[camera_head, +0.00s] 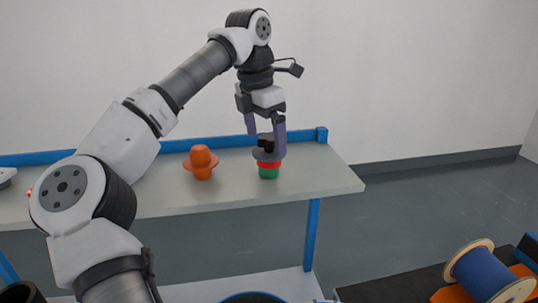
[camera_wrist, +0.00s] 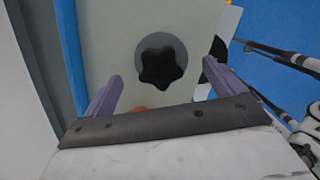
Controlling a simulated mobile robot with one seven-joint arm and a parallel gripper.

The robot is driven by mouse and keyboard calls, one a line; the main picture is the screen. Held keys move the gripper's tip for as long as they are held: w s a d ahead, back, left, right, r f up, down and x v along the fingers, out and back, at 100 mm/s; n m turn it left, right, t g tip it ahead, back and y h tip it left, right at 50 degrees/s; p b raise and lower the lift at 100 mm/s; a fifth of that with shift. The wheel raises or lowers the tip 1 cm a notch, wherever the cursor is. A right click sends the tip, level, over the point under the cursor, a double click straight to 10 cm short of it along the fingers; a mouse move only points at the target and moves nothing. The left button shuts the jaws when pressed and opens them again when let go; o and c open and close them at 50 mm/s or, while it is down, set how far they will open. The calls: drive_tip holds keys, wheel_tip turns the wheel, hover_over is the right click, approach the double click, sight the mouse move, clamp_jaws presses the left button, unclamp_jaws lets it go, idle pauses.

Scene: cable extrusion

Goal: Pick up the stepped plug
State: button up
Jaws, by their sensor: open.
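A round piece with green, red and grey tiers (camera_head: 268,172) and a black knob on top stands upright on the grey-green table. In the wrist view the black star-shaped knob (camera_wrist: 162,68) sits on a grey disc. An orange piece (camera_head: 201,161) with a narrow top over a wider flange stands on the table to the left. I cannot tell for certain which of the two is the stepped plug. My gripper (camera_head: 266,144) is open and points down at the tiered piece. Its purple fingers are on either side of the knob, with visible gaps in the wrist view.
The table (camera_head: 315,180) has a blue rail along its back edge, and its right end is bare. A blue cable spool (camera_head: 484,273) with wooden flanges is at the lower right. White wall stands behind the table.

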sight(270, 152)
drive_tip(key=f+p, duration=0.1)
drive_tip(key=f, duration=0.1)
drive_tip(key=d+f+p, duration=0.1)
drive_tip(key=f, duration=0.1)
drive_tip(key=shift+w, duration=0.2)
drive_tip(key=shift+d+f, duration=0.1)
drive_tip(key=shift+f, duration=0.55)
drive_tip(key=shift+w, duration=0.1)
drive_tip(key=c, duration=1.1)
drive_tip(key=shift+r, duration=0.1)
drive_tip(key=shift+c, duration=0.2)
